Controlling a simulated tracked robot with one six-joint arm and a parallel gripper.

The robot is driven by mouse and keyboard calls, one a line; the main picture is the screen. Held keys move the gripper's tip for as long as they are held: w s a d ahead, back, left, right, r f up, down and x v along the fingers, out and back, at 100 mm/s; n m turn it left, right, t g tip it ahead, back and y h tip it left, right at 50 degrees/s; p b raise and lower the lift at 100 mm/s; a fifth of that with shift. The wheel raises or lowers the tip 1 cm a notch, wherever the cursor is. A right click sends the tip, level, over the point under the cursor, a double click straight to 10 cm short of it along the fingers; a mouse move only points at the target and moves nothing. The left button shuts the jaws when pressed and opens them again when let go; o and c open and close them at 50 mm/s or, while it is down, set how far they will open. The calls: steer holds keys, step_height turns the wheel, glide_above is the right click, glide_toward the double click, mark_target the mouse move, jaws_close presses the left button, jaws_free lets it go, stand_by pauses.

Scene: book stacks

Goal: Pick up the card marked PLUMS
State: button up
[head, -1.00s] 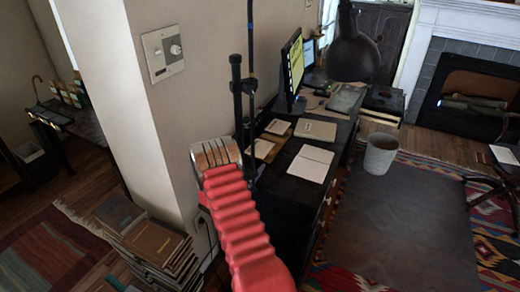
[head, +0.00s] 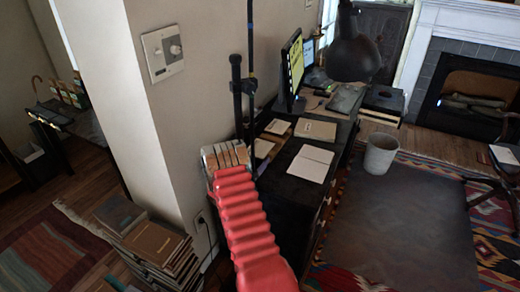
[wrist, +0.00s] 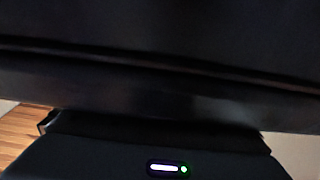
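I cannot make out the word PLUMS in any view. In the head view several small upright cards (head: 68,93) stand on a dark table (head: 95,122) at the far left, too small to read. My red ribbed arm rises from the bottom, and its pale slotted end, which I take for my gripper (head: 226,156), is beside the wall corner, far to the right of those cards. Whether its fingers are open or shut does not show.
A pile of books (head: 155,243) stands on the floor below the wall corner. A black desk (head: 283,172) with papers, monitor and lamp (head: 353,58) is to the right. A grey bin (head: 380,155) stands on the rug. Floor is open at lower left.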

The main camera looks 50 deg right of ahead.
steer(key=c, duration=1.1)
steer(key=shift+r, duration=0.15)
step_height(320, 180, up, 10)
stand_by(0.6)
